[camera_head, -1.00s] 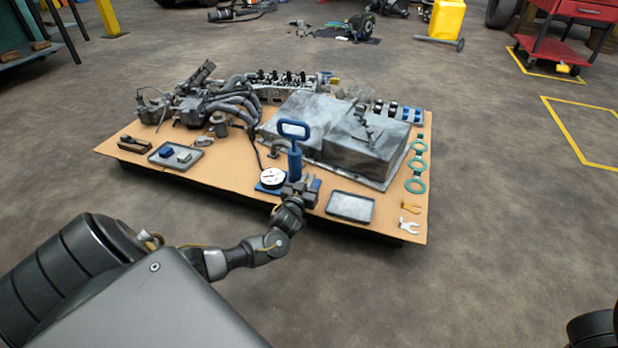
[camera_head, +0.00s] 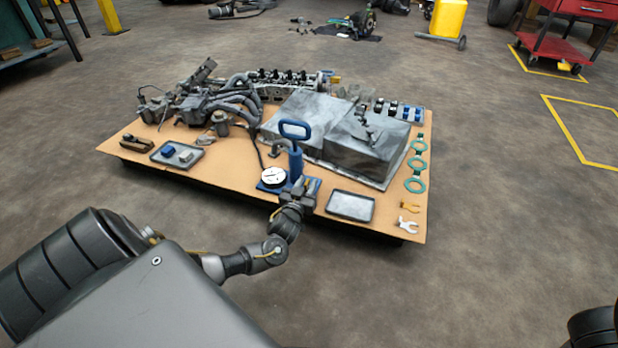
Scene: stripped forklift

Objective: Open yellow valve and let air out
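A blue hand pump (camera_head: 295,158) with a loop handle stands upright near the front edge of the brown board. A round white gauge (camera_head: 273,176) sits at its base on the left. My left gripper (camera_head: 301,188) is at the front of the pump's base, with its fingers pointing toward it. The fingers are small and overlap the pump base, so I cannot tell whether they are open or shut. I cannot make out a yellow valve there; the gripper may hide it. My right gripper is out of view.
Floor in front is clear.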

